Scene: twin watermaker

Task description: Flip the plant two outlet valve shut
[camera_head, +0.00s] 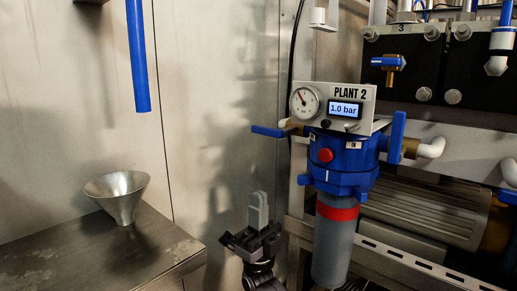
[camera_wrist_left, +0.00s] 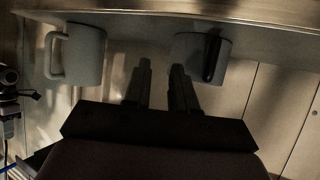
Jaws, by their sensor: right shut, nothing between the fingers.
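The Plant 2 unit (camera_head: 343,178) has a blue head, a red button and a grey canister with a red band. On its left port a blue valve lever (camera_head: 267,131) points sideways to the left. On its right port another blue lever (camera_head: 397,137) stands upright. The port labels are too small to read for sure, so I cannot tell which is the outlet. My right gripper (camera_head: 259,212) is shut and empty, pointing up, below the left lever and apart from it. My left gripper (camera_wrist_left: 160,82) shows in the left wrist view, its fingers apart with nothing between them.
A gauge (camera_head: 305,102) and a display (camera_head: 346,109) reading 1.0 bar sit above the unit. A metal funnel (camera_head: 118,195) stands on the steel counter (camera_head: 60,250) at left. A blue tube (camera_head: 138,60) hangs above. Two mugs (camera_wrist_left: 78,55) (camera_wrist_left: 199,58) show near the left fingers.

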